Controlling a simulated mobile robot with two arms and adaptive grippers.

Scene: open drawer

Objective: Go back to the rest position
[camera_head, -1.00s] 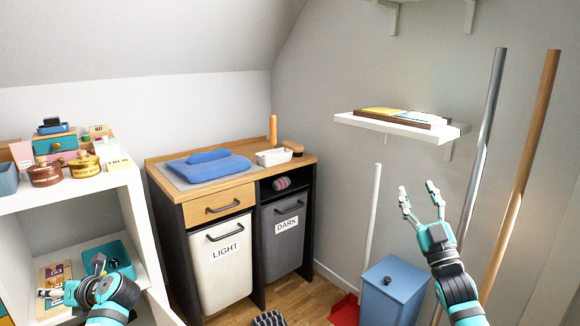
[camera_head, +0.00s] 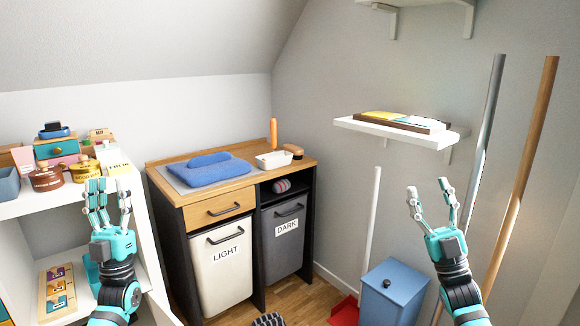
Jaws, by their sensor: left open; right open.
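My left gripper (camera_head: 109,207) is raised, fingers pointing up, open and empty, in front of the white shelf unit at the left. My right gripper (camera_head: 430,202) is also raised, open and empty, in front of the grey wall below the wall shelf. The wooden drawer (camera_head: 222,208) of the laundry cabinet is closed, as far as I can see. Both grippers are apart from the cabinet.
The white shelf unit (camera_head: 142,235) carries pots and small boxes. The cabinet holds bins marked LIGHT (camera_head: 223,268) and DARK (camera_head: 284,240), with a folded blue towel (camera_head: 212,171) on top. A blue bin (camera_head: 392,293) and poles (camera_head: 520,180) stand right.

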